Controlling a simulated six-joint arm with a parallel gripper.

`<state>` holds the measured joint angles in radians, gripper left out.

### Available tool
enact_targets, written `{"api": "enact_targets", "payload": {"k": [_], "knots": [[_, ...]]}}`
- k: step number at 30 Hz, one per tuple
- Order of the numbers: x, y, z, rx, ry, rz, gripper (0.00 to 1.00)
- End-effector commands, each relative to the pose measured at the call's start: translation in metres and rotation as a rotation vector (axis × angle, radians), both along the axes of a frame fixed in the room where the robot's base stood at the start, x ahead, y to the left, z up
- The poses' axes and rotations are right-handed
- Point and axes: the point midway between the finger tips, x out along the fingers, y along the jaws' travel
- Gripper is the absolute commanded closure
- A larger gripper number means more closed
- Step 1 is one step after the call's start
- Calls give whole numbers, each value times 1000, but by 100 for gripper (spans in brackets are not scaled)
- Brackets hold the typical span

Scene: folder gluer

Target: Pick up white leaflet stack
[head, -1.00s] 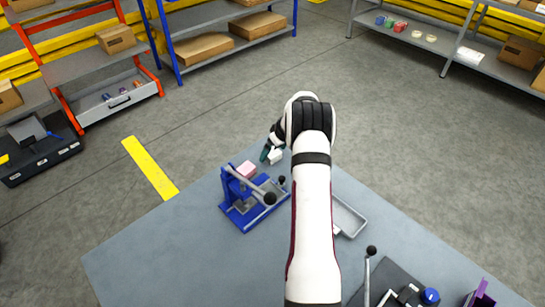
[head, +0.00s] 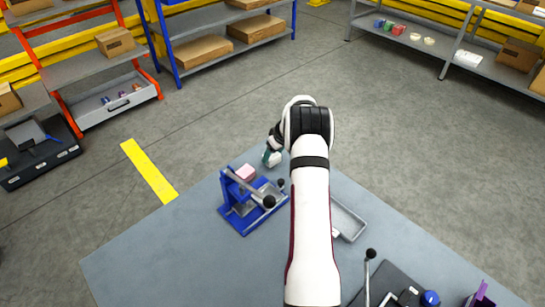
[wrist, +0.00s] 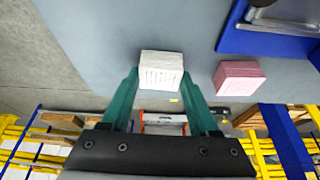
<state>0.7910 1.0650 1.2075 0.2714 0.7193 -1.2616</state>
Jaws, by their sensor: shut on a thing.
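The white leaflet stack (wrist: 161,71) is a small white block with faint print lines on its face. In the wrist view it sits between the two green fingertips of my gripper (wrist: 160,85), which is shut on it. In the head view my gripper (head: 271,157) is at the far corner of the table; the stack is mostly hidden there by the fingers and arm. I cannot tell whether it touches the table.
A pink stack (wrist: 240,77) lies close beside, also in the head view (head: 245,173). The blue lever press (head: 240,205) stands just nearer. A grey tray (head: 348,219) is partly behind my arm. The grey table (head: 180,262) is clear at front left.

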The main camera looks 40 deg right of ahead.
Motion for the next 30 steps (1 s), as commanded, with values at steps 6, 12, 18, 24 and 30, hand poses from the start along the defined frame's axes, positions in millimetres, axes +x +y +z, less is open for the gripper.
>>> {"api": "enact_targets", "payload": {"k": [6, 12, 18, 24, 30], "knots": [[0, 0, 27, -1, -2, 0, 92], [-29, -11, 58, -1, 0, -4, 92], [-75, -27, 87, 1, 0, -4, 92], [-104, -36, 105, 1, 0, -1, 92], [-96, 10, 100, 8, -13, 32, 92]]}}
